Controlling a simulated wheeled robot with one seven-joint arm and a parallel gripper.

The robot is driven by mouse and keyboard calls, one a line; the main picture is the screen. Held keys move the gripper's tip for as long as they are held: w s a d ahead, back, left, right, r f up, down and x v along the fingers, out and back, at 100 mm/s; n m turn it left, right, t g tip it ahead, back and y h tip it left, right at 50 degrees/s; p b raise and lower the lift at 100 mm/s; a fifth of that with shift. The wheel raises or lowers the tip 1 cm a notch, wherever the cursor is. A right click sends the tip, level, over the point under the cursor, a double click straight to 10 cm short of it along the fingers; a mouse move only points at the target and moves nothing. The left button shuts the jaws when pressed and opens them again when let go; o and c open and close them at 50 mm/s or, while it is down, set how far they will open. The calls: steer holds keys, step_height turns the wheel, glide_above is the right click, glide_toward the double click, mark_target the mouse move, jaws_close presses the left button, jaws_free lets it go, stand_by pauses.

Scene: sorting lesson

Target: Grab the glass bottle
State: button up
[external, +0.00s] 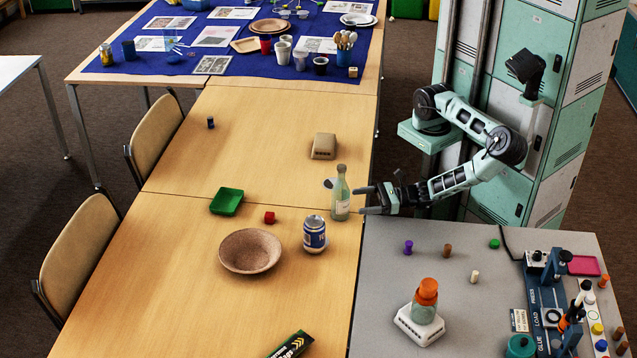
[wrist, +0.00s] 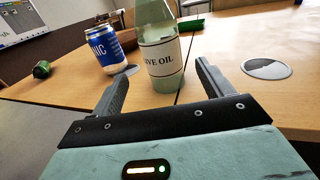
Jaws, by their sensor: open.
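The glass bottle (external: 341,195) is pale green with a white label and stands upright on the wooden table near its right edge. In the wrist view the bottle (wrist: 160,50) shows a label reading "…VE OIL", and its top is cut off by the frame. My gripper (external: 366,200) is open and comes in level from the right, its fingertips close to the bottle. In the wrist view my gripper (wrist: 160,85) has its two fingers spread, with the bottle ahead and between them. I cannot tell whether either finger touches it.
A blue and white can (external: 315,235) stands left of the bottle, also in the wrist view (wrist: 105,50). The grey table (external: 385,290) adjoins at right.

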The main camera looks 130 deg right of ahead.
mark_target(335, 202)
steer(key=x, duration=0.9)
steer(key=shift+w+d+r, duration=0.1)
steer(key=shift+d+r, duration=0.1)
steer(key=shift+d, duration=0.1)
steer(key=c, duration=1.2)
